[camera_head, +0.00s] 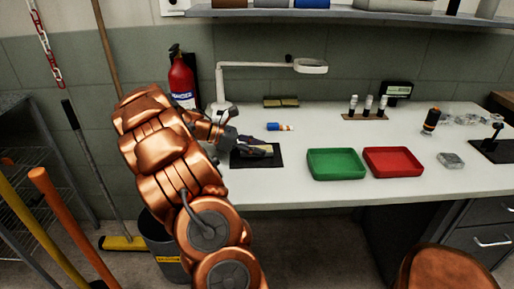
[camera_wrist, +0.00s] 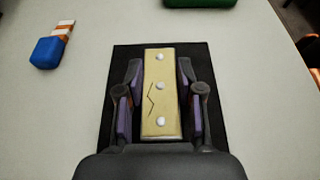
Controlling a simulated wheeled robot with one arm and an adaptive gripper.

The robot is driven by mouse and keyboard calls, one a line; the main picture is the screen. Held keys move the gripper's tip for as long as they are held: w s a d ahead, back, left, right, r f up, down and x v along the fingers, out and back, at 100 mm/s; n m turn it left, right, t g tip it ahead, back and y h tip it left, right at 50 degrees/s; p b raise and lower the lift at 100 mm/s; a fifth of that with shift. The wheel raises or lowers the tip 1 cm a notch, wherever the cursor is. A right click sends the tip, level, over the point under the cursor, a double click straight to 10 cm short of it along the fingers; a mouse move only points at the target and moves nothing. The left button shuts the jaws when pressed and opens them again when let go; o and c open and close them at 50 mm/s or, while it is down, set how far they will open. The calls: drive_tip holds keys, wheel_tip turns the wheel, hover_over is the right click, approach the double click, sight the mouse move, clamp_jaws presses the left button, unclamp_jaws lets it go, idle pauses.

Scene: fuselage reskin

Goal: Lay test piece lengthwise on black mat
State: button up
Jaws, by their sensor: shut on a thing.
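The test piece (camera_wrist: 160,75) is a pale yellow strip with several white round dots and a dark zigzag line. In the wrist view it lies lengthwise along the black mat (camera_wrist: 125,60), within the mat's visible edges. My gripper (camera_wrist: 159,75) is shut on its long sides, one finger at each side. In the head view the test piece (camera_head: 262,149) shows at my gripper (camera_head: 258,147) over the black mat (camera_head: 270,162). I cannot tell whether it touches the mat.
A blue-and-white item with an orange band (camera_head: 280,127) lies behind the mat. A green tray (camera_head: 335,164) and a red tray (camera_head: 392,162) stand to the right. A magnifier lamp (camera_head: 222,90) stands behind. The bench (camera_head: 300,195) is clear in front of the trays.

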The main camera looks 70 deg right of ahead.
drive_tip(key=o, duration=1.2)
